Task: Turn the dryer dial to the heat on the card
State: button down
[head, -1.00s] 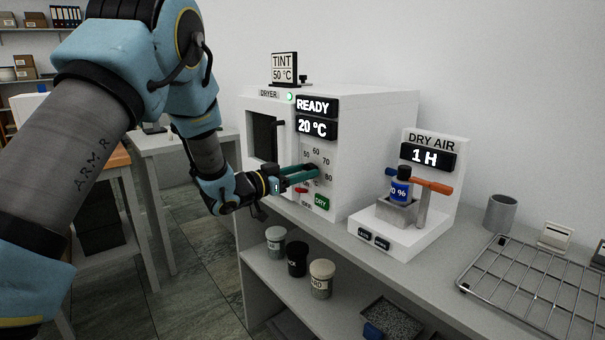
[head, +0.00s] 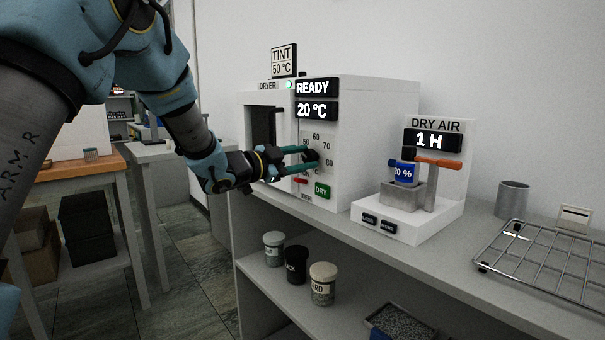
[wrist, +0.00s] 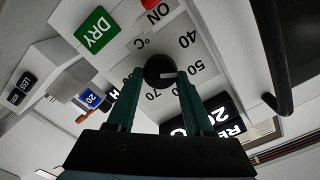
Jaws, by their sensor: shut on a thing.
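The white dryer (head: 372,140) stands on the bench, its displays (head: 317,99) reading READY and 20 °C. The card (head: 284,60) on top reads TINT 50 °C. The black dial (head: 311,156) is on the dryer's front among heat numbers; it also shows in the wrist view (wrist: 158,70). My gripper (head: 312,156) is shut on the dial, one green finger on each side, as the wrist view shows too (wrist: 156,76). In the wrist view the dial's white mark points roughly toward 50. The number 60 is hidden there by a finger.
A green DRY button (head: 322,190) and a red switch (head: 300,181) sit just below the dial. A wire rack (head: 540,262) lies further right.

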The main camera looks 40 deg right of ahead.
jog(key=shift+f+m+b, duration=0.15)
jog(key=shift+m+b, duration=0.45)
jog(key=shift+b, duration=0.1)
jog(key=shift+c, duration=1.5)
grip_release()
jog(key=a+b, duration=0.1)
jog(key=a, duration=0.9)
jog(key=shift+w+a, duration=0.25)
jog(key=shift+a, duration=0.15)
